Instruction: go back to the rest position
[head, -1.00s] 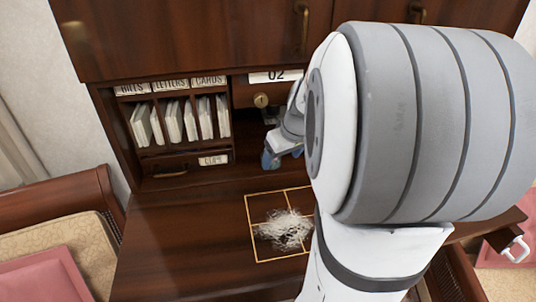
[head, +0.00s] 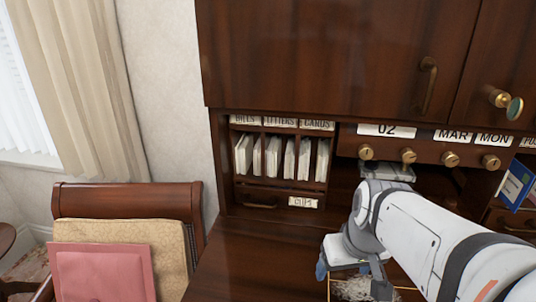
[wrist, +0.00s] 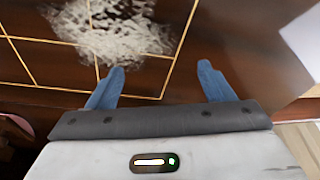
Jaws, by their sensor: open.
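My gripper (wrist: 160,80) is open and empty, its two blue fingertips spread apart over the dark desk top in the wrist view. In the head view my gripper (head: 345,272) is low on the right, over the desk, partly covered by my own white arm. A heap of white shreds (wrist: 110,30) lies on the desk inside a yellow-lined grid, just beyond the fingers. The heap (head: 352,288) also shows at the bottom of the head view, mostly hidden behind the gripper.
The desk top (head: 245,255) is bare to the left of my arm. Pigeonholes with envelopes (head: 275,158), small brass knobs (head: 450,159) and an upper cabinet (head: 310,60) stand behind. A chair with a pink cushion (head: 105,272) is at left. A blue card (head: 515,184) is at right.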

